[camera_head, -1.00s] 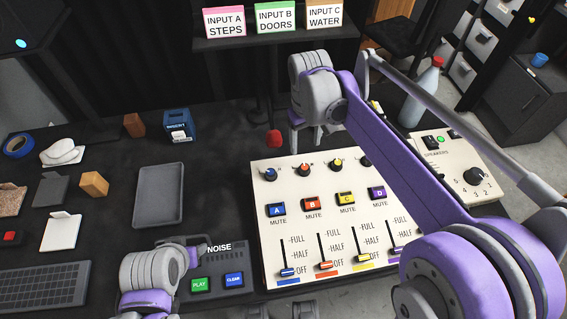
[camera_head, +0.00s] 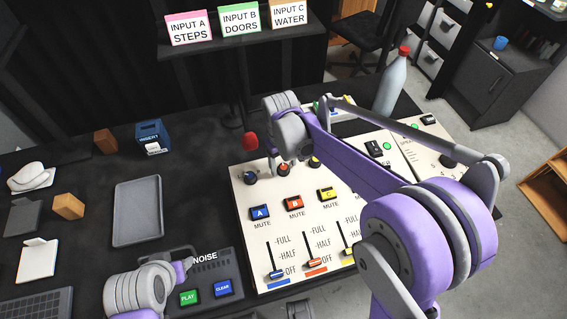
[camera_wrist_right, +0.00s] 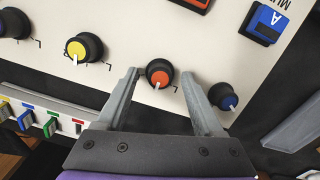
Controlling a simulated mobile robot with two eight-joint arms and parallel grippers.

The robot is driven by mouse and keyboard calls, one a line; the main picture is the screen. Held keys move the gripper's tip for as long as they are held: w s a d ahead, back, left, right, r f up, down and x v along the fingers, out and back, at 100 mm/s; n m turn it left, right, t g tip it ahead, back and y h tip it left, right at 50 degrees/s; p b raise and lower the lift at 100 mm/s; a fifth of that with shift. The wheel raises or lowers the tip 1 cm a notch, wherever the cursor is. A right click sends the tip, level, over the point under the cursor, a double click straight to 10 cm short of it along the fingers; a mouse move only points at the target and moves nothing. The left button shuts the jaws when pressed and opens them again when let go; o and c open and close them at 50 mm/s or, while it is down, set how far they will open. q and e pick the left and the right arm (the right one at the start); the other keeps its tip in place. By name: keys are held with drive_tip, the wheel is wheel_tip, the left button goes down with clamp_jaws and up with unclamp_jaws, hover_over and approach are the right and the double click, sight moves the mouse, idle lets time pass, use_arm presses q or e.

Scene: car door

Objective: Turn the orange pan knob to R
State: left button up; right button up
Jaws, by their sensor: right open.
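The orange pan knob (camera_wrist_right: 159,73) is a dark knob with an orange cap and a white pointer on the cream mixer panel. In the right wrist view its pointer aims down and slightly left. My right gripper (camera_wrist_right: 160,77) is open, with its fingertips on either side of the knob; I cannot tell whether they touch it. In the head view the knob (camera_head: 283,168) is partly hidden by my right gripper. My left wrist and gripper (camera_head: 180,268) are low at the left, over the noise box; its fingers are not clear.
The blue knob (camera_wrist_right: 222,96) and yellow knob (camera_wrist_right: 84,48) flank the orange one. Mute buttons (camera_head: 293,202) and sliders (camera_head: 314,262) lie nearer on the panel. A red-tipped microphone (camera_head: 250,141) hangs close left of my right gripper. A bottle (camera_head: 391,84) stands behind.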

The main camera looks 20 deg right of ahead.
clamp_jaws()
drive_tip(key=shift+m, duration=0.4)
drive_tip(key=m, duration=0.4)
drive_tip(key=shift+m+y, duration=0.4)
use_arm(q)
drive_tip(key=shift+f+b, duration=0.4)
drive_tip(key=shift+f, duration=0.05)
use_arm(e)
drive_tip(key=m, duration=0.6)
drive_tip(key=shift+d+y, duration=0.1)
drive_tip(key=shift+y, duration=0.3)
drive_tip(key=shift+m, duration=0.3)
unclamp_jaws()
